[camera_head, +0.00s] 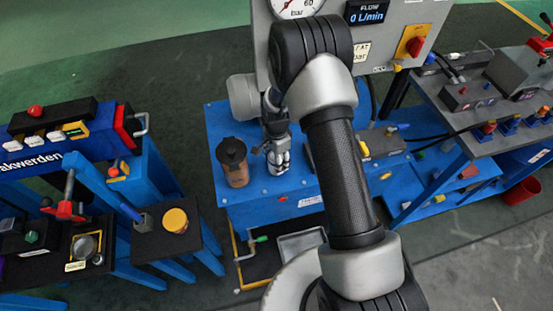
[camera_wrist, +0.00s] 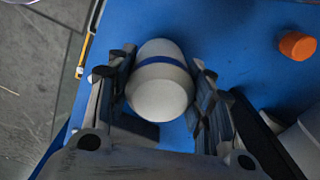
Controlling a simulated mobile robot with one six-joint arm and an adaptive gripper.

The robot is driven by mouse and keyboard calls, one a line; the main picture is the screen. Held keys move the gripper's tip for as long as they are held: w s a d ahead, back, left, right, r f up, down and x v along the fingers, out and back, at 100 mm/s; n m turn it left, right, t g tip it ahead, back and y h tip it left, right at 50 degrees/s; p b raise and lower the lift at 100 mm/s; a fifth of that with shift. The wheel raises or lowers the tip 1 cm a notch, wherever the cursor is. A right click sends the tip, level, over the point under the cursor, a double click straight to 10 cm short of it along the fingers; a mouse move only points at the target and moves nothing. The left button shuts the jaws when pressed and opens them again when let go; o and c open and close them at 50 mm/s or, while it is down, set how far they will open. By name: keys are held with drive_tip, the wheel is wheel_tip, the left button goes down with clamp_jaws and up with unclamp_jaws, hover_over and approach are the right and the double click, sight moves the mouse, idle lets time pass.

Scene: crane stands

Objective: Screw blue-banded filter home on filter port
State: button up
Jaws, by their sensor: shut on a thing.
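My gripper (camera_wrist: 160,88) is shut on the white blue-banded filter (camera_wrist: 160,92), with one finger on each side of its body. The blue band (camera_wrist: 161,60) crosses the filter near its far end in the wrist view. In the head view my gripper (camera_head: 276,128) points down over the blue stand (camera_head: 262,212), and the pale filter (camera_head: 279,160) shows below it, low over the stand's top. The filter port cannot be made out; the filter and gripper may hide it. Whether the filter touches a port cannot be told.
A brown-grey canister (camera_head: 233,165) stands just left of the gripper on the blue stand. A grey panel with a gauge (camera_head: 298,6) rises behind. An orange round piece (camera_wrist: 297,45) shows in the wrist view. Other benches stand left and right; my arm hides part of the stand.

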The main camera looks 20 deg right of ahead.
drive_tip(key=m, duration=0.5)
idle(0.3)
drive_tip(key=m, duration=0.5)
drive_tip(key=o, duration=1.3)
drive_tip(key=shift+o, duration=0.2)
